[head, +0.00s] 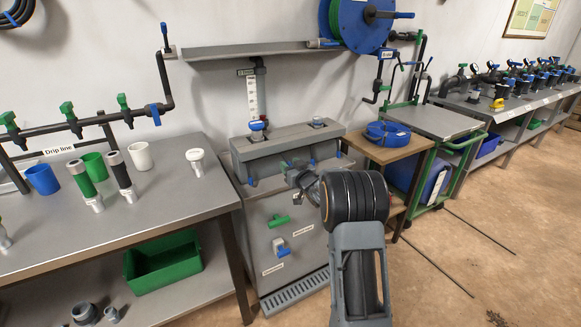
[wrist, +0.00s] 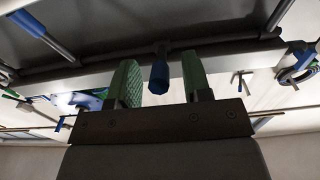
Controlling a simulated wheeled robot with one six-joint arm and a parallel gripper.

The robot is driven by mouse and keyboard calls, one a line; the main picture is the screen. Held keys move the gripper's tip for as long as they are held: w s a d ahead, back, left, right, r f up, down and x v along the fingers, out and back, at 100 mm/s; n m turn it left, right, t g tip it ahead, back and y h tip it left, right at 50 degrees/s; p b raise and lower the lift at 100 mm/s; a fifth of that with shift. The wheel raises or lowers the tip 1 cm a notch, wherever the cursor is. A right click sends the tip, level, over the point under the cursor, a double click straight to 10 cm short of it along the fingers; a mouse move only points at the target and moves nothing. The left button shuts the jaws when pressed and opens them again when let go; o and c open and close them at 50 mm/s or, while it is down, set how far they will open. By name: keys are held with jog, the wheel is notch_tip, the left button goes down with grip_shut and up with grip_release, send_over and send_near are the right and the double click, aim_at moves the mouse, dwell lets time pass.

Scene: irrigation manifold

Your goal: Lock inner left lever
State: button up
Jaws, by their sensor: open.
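The grey manifold cabinet (head: 255,207) stands at the centre of the head view, with a row of small blue-handled levers along its front. The outer left lever (head: 250,181) hangs on the left of this row. My gripper (head: 295,172) is at the front of the row, partly hidden by my own wrist. In the wrist view my gripper (wrist: 160,75) is open, with a green-padded finger on each side of a blue lever handle (wrist: 158,74). This looks like the inner left lever (head: 284,166); gaps show on both sides of it.
Another blue handle (wrist: 38,24) shows at the wrist view's upper left. Below the row, a green valve (head: 279,220) and a blue valve (head: 282,250) stick out of the cabinet. A grey workbench (head: 160,195) stands left, a wooden-topped table (head: 372,148) right.

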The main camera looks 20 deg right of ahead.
jog(key=shift+w, duration=0.15)
grip_shut()
dwell(0.4)
